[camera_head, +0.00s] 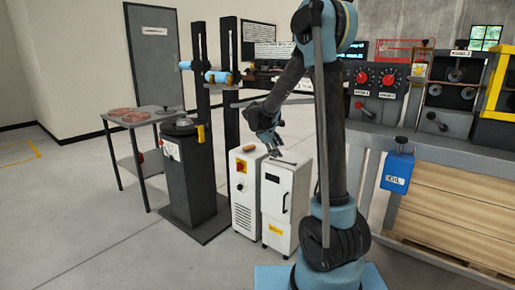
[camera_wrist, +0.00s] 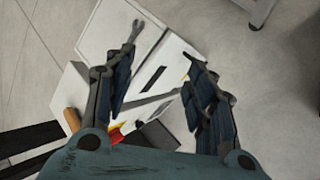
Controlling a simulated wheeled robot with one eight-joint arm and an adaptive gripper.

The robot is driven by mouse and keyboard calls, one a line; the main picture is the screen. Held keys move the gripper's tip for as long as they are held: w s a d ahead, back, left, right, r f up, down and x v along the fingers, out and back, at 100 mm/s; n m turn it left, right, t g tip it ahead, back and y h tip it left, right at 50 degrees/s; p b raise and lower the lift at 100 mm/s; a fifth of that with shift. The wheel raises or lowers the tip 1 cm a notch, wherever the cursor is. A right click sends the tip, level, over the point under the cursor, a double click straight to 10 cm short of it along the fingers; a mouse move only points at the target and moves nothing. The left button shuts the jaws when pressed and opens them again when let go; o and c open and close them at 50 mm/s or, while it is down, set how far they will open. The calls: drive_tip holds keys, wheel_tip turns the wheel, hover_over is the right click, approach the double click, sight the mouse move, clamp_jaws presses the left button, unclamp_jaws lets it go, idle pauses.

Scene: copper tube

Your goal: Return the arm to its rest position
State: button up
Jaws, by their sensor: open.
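My gripper (camera_head: 268,143) hangs in front of my arm's far end, above two white cabinets, in the head view. In the wrist view my gripper (camera_wrist: 156,75) has its two fingers spread wide apart, with nothing between them. The fingers point down toward the right white cabinet (camera_head: 285,200), whose top also shows in the wrist view (camera_wrist: 100,35). My arm (camera_head: 331,120) is raised and bent, with the forearm reaching to the left. How far the fingertips are above the cabinet top is hard to tell.
A grey wrench (camera_wrist: 131,36) lies on the right cabinet. A brown-handled object (camera_head: 249,148) is on the left cabinet (camera_head: 243,190). A dark pedestal machine (camera_head: 190,175) and a side table (camera_head: 150,117) with copper coils (camera_head: 118,112) stand left. A workbench (camera_head: 440,153) stands right.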

drive_tip(key=s+d+r+m+g+y, duration=0.15)
drive_tip(key=s+d+m, duration=0.3)
drive_tip(key=s, duration=0.75)
drive_tip(key=s+d+r+m+g+y, duration=0.1)
drive_tip(key=s+d+r+m, duration=0.3)
drive_tip(key=s, duration=0.8)
drive_tip(key=s+f+m+y, duration=0.1)
drive_tip(key=s+f+m, duration=0.2)
drive_tip(key=s, duration=0.6)
drive_tip(key=s+d+f+m+y, duration=0.1)
drive_tip(key=s+f+m+y, duration=0.1)
drive_tip(key=s+f, duration=0.6)
drive_tip(key=shift+s+m, duration=0.55)
drive_tip(key=shift+s, duration=0.55)
